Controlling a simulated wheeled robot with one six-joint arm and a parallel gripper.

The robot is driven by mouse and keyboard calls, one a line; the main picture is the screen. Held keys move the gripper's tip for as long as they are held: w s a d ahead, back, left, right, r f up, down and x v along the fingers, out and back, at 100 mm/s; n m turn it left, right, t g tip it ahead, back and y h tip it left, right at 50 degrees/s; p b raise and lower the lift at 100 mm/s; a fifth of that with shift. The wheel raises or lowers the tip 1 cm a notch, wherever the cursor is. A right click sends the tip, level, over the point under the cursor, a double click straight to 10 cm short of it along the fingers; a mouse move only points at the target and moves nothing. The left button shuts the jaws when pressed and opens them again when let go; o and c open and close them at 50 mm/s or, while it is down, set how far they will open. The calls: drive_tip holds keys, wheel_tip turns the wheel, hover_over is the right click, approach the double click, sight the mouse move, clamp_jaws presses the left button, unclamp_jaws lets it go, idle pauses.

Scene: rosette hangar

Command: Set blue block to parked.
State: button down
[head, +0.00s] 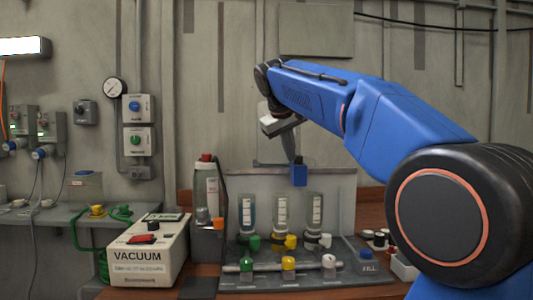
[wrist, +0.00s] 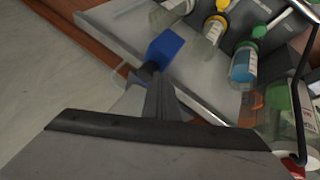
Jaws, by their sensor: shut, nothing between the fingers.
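The blue block (head: 299,174) shows in front of the upper part of a pale upright panel (head: 255,192) in the head view. In the wrist view the blue block (wrist: 165,47) is just beyond my fingertips, near the panel's edge. My gripper (head: 298,159) is above the block in the head view, pointing down. Its dark fingers (wrist: 152,72) are shut with nothing between them. The fingertips overlap the block's near edge in the picture; I cannot tell whether they touch it. What supports the block is hidden.
Several bottles with coloured caps stand below the block, one with a yellow cap (head: 291,242). A VACUUM box (head: 148,256) stands at left on the bench. A taller bottle (head: 207,185) stands left of the panel. The wall above is mostly clear.

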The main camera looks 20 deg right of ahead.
drive_tip(key=s+d, duration=0.2)
drive_tip(key=d, duration=0.6)
drive_tip(key=s+d, duration=0.3)
drive_tip(key=d, duration=0.4)
drive_tip(key=shift+d, duration=0.4)
drive_tip(key=shift+s, duration=0.1)
